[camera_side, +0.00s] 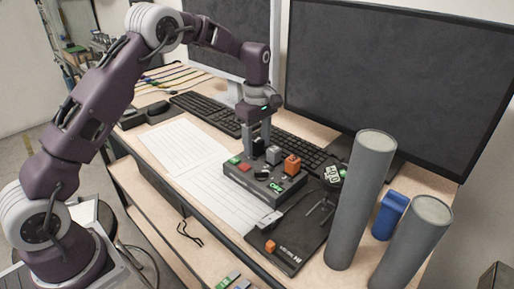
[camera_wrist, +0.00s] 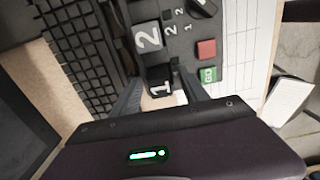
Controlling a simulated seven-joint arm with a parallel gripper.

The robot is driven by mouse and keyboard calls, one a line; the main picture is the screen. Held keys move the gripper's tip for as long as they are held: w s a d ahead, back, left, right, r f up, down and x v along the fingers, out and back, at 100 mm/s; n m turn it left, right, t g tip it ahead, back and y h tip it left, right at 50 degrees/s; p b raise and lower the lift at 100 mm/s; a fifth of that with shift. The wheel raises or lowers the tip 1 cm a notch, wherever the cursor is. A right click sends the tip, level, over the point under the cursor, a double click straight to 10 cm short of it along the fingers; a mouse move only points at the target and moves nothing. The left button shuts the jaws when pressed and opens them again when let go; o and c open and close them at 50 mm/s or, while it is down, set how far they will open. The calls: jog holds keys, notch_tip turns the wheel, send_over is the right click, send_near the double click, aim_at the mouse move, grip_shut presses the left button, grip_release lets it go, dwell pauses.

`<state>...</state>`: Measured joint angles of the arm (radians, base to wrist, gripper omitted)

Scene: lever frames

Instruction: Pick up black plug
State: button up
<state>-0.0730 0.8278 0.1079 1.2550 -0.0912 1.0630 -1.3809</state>
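The black plug (camera_side: 259,147) stands on the dark control box (camera_side: 237,178), at its far left part in the side view. In the wrist view the black plug (camera_wrist: 160,84) shows a white "1". My gripper (camera_side: 257,138) points down over it. In the wrist view my gripper's fingers (camera_wrist: 160,80) lie on either side of the plug, with gaps to it, so the gripper looks open. Whether the fingertips reach down beside the plug's full height is hard to tell.
A grey plug (camera_side: 273,155) marked "2" stands close beside the black one, and an orange plug (camera_side: 292,165) stands further right. The keyboard (camera_side: 205,112) lies behind the box. Paper sheets (camera_side: 185,145) lie left. Tall grey cylinders (camera_side: 360,205) stand at the right.

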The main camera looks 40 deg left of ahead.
aim_at(257, 139)
grip_shut()
notch_tip(257, 139, up, 13)
dwell(0.6)
